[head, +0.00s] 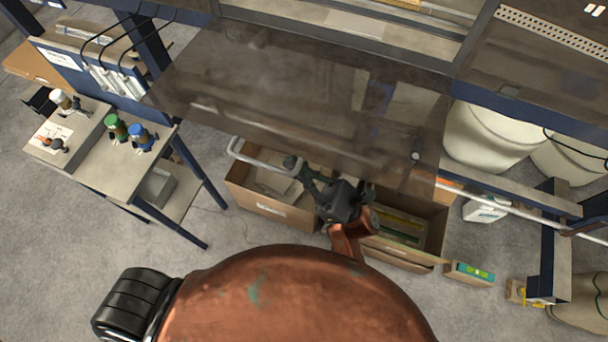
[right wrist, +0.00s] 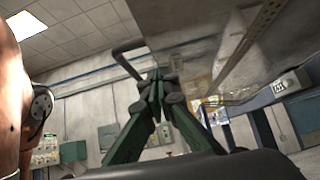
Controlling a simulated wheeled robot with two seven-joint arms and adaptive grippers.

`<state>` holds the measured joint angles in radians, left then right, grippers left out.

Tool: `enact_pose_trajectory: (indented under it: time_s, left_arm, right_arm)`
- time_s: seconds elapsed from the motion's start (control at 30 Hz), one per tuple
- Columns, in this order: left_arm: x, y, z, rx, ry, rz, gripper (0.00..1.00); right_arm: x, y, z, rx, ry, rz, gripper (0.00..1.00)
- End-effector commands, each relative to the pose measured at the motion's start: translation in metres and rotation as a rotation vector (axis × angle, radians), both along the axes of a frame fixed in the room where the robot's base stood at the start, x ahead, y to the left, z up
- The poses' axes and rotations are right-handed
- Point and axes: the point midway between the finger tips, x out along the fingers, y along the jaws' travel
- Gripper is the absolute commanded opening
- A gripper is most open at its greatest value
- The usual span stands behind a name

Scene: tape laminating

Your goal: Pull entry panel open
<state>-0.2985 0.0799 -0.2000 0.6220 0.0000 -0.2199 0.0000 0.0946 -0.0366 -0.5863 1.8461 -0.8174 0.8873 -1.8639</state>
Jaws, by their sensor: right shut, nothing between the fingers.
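The entry panel (head: 290,90) is a dark, see-through sheet that spans the upper middle of the head view, sticking out from the machine frame. A pale bar handle (head: 250,158) is at its near edge, toward the left. In the right wrist view the handle (right wrist: 126,62) shows as a dark bent bar just beyond the fingertips. My right gripper (head: 292,163) is shut and empty, with its tips at the right end of the handle. I cannot tell whether they touch it. The panel's underside fills the upper right of the wrist view. My left gripper is not in view.
Open cardboard boxes (head: 270,205) stand on the floor below the panel. A side table (head: 90,160) with several small bottles is at left. White drums (head: 490,135) and a metal rail (head: 500,212) are at right. Grey floor is clear at lower left.

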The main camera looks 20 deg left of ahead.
Motion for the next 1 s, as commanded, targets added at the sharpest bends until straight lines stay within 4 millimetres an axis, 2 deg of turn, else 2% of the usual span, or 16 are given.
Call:
enact_pose_trajectory:
  time_s: [0.03,0.2,0.63,1.0]
  left_arm:
    - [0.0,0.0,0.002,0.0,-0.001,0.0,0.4]
    - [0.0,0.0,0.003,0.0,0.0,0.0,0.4]
    - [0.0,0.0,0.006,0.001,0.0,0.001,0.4]
    - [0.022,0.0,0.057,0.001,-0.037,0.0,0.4]
  right_arm:
    - [0.0,0.0,0.007,0.0,-0.002,0.001,0.0]
    - [0.001,0.0,0.017,0.0,0.001,0.001,0.0]
    - [0.001,0.0,0.022,0.001,0.008,0.001,0.0]
    - [0.0,0.0,0.082,0.014,0.151,0.001,0.0]
